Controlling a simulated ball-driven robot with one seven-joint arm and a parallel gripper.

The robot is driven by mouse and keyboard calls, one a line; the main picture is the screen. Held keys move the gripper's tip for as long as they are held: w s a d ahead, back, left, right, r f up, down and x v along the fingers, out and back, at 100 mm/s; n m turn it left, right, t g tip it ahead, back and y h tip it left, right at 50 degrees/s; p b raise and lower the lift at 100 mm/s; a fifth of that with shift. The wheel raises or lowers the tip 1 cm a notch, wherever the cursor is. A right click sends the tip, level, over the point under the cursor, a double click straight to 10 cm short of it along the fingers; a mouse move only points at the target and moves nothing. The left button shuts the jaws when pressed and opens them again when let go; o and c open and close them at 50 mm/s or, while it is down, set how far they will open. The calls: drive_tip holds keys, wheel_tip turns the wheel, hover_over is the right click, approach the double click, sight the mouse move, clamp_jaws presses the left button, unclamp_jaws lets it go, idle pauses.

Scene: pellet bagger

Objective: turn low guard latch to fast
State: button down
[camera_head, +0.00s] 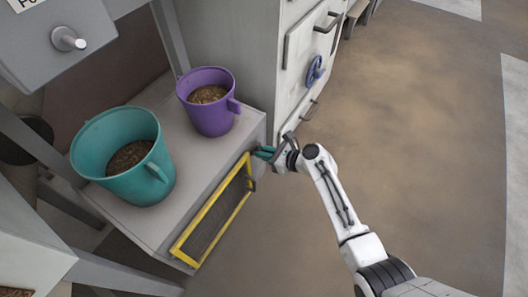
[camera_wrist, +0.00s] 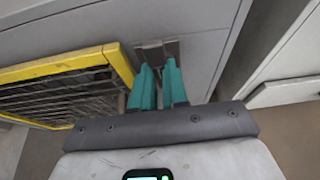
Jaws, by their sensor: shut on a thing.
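The yellow-framed mesh guard (camera_head: 213,212) is set low in the front of the grey plinth under the buckets, and looks closed against it. Its yellow frame also fills the left of the wrist view (camera_wrist: 121,64). My gripper (camera_head: 265,152) is at the plinth's right end, beside the guard's upper right corner. In the wrist view its teal fingers (camera_wrist: 160,82) are shut on the latch, whose brown-grey plate (camera_wrist: 157,50) shows just beyond the fingertips. The fingers hide most of the latch, so I cannot tell which way it is turned.
A teal bucket (camera_head: 118,180) and a purple bucket (camera_head: 222,118), both holding pellets, stand on the plinth (camera_head: 192,170). A grey cabinet with a blue handwheel (camera_head: 315,70) stands behind my gripper. The floor (camera_head: 420,130) to the right is clear.

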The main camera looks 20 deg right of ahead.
drive_tip(key=shift+s+a+f+n+t+h+b, duration=0.25)
drive_tip(key=shift+n+t+h+b, duration=0.4)
drive_tip(key=shift+n+t+b, duration=1.1)
drive_tip(key=shift+s+a+f+n+t+h+b, duration=0.1)
drive_tip(key=shift+a+f+n+t+h+b, duration=0.3)
drive_tip(key=shift+n+b, duration=1.45)
drive_tip(key=shift+s+f+n+t+h+b, duration=0.2)
drive_tip(key=shift+n+t+h+b, duration=0.8)
drive_tip(key=shift+n, duration=1.8)
drive_tip(key=shift+n+y, duration=0.35)
drive_tip(key=shift+n, duration=0.05)
drive_tip(key=c, duration=1.1)
unclamp_jaws()
drive_tip(key=shift+w, duration=0.1)
drive_tip(key=shift+c, duration=0.2)
drive_tip(key=p+v, duration=0.1)
drive_tip(key=v, duration=1)
drive_tip(key=shift+f+p, duration=0.2)
drive_tip(key=shift+p, duration=0.1)
